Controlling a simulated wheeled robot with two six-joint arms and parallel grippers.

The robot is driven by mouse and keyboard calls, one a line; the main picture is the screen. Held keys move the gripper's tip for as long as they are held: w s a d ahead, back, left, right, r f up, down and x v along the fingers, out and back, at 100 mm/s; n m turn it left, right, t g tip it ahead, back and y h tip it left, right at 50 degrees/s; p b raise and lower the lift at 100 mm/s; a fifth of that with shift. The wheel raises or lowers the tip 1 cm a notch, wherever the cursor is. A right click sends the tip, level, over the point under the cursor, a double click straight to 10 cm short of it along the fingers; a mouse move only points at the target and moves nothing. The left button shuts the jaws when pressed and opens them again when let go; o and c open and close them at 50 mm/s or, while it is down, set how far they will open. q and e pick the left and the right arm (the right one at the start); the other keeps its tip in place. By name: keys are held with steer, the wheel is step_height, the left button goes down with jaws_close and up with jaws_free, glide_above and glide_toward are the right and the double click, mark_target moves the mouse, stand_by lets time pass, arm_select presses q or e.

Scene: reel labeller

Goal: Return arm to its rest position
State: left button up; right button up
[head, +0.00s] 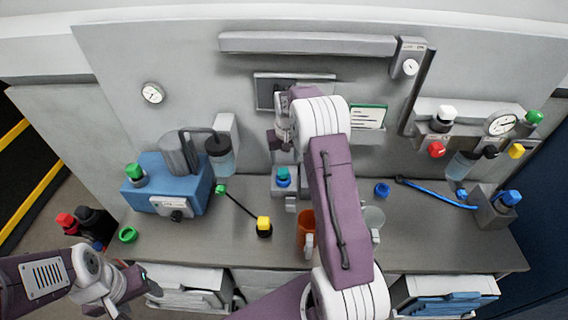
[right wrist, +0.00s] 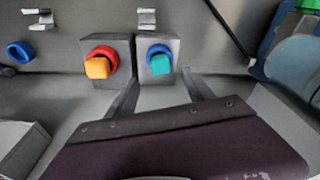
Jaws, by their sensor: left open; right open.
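My right arm (head: 337,200), purple and white, reaches up the middle of the head view toward the back panel. My right gripper (right wrist: 162,84) is open and empty in the right wrist view. Its two fingers point toward a grey block with a blue and teal knob (right wrist: 159,60); I cannot tell whether they touch it. That knob also shows in the head view (head: 283,177), just below the wrist. My left gripper (head: 137,292) is open and empty at the lower left, in front of the bench's front edge.
A red and orange knob (right wrist: 101,63) sits beside the teal one. Shelf, gauge and knobs crowd the right back.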

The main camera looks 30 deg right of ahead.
stand_by(0.6)
steer(key=shift+w+a, duration=0.15)
steer(key=shift+a, duration=0.05)
steer(key=s+a+r+n+b, duration=0.2)
steer(key=s+a+r, duration=0.35)
steer(key=a, duration=0.45)
steer(key=s+a+f, duration=0.2)
steer(key=s+f, duration=0.1)
steer(key=s, duration=0.6)
steer(key=s+a+f+n+b, duration=0.1)
steer(key=s+a+f, duration=0.1)
steer(key=s, duration=0.8)
steer(key=shift+a+f+g+y, duration=0.3)
steer(key=shift+a+f, duration=0.05)
steer(key=shift+f, duration=0.55)
steer(key=shift+d, duration=0.1)
